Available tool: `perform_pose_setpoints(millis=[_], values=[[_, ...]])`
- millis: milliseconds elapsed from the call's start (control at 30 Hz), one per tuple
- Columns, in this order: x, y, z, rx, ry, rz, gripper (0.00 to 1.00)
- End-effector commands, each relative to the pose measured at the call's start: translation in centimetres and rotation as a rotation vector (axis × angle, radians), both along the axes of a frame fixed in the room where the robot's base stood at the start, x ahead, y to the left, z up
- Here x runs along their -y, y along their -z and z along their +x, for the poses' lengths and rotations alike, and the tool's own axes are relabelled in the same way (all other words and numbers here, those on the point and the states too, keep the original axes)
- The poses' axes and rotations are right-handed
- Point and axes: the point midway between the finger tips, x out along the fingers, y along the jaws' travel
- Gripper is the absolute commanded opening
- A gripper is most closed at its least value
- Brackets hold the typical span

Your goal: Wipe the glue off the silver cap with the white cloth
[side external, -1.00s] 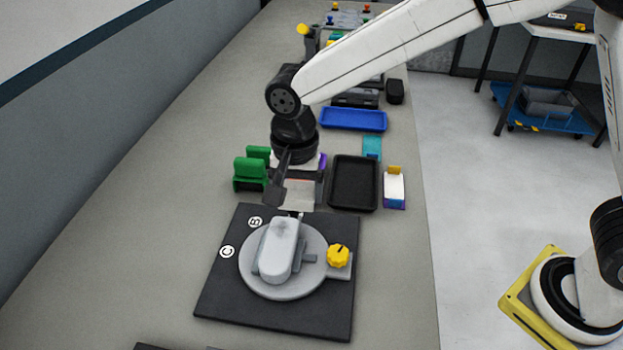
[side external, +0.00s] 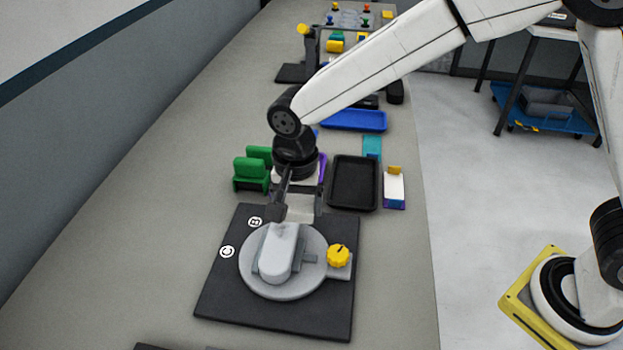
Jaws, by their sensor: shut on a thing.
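The silver cap (side external: 281,256) is a pale grey, rounded oblong piece lying on a round grey turntable (side external: 309,281) on a black base plate (side external: 228,292). A faint darker patch shows at its far end; I cannot tell clearly whether it is glue. My gripper (side external: 294,217) points down at the far end of the cap. It is shut on the white cloth (side external: 300,207), which shows as a pale patch between the fingers. The cloth is close to the far end of the cap; whether they touch is unclear. The fingers partly hide the cloth.
A yellow knob (side external: 339,256) stands right of the turntable. Green holders (side external: 250,174) are at left, a black tray (side external: 354,183) and a white-and-purple block (side external: 394,188) at right. A blue tray (side external: 353,120) lies farther back. The bench left of the plate is clear.

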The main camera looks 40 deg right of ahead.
Motion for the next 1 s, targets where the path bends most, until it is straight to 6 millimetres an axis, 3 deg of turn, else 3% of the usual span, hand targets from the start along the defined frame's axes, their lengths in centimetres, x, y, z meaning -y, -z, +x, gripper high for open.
perform_pose_setpoints(millis=[500,1000], values=[[-0.1,5.3,0.1,-0.003,0.000,-0.002,0.32],[-3.3,4.9,3.3,0.001,0.000,0.001,0.32]])
